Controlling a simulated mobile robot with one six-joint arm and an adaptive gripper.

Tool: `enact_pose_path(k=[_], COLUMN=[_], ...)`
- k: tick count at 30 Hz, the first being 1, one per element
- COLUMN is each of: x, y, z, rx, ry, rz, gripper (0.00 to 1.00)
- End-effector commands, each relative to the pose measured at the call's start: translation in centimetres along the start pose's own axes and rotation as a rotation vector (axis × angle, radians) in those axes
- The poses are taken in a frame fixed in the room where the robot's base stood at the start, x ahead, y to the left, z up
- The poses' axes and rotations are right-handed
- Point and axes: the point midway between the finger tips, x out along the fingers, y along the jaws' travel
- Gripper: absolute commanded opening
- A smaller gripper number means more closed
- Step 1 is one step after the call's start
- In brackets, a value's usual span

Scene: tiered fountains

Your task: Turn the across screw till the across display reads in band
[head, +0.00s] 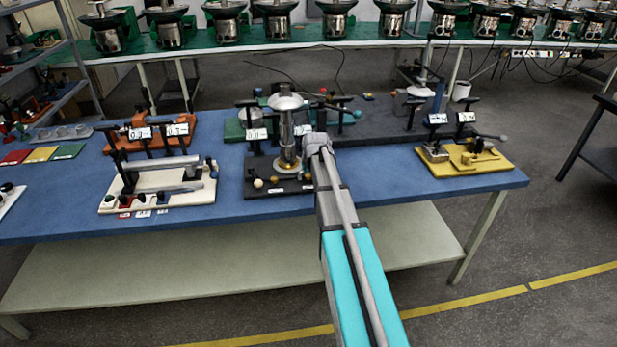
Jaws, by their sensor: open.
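A tiered silver fountain (287,118) stands upright on a black base plate (262,164) near the middle of the blue table. Two small white displays stand at it, a left display (256,134) and a right display (302,130); their readings are too small to read, and I cannot tell which is the across one. My gripper (318,146) is at the far end of my arm, beside the base's right part. It is open, its fingers hardly distinguishable. My arm hides part of the base.
A white fixture (180,199) with grey bars stands left, an orange one (196,125) behind it. A yellow fixture (470,168) stands right. Coloured mats (41,155) lie far left. Blue tabletop (400,190) is clear right of my arm.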

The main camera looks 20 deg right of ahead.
Motion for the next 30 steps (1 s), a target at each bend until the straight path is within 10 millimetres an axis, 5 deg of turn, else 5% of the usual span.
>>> enact_pose_path(k=[6, 18, 30], x=[-0.02, -0.02, -0.01], y=[0.01, 0.01, -0.10], z=[-0.01, 0.00, 0.01], rx=[0.000, 0.000, 0.071], ry=[0.000, 0.000, -0.001], rz=[0.000, 0.000, 0.030], gripper=[0.71, 0.00, 0.00])
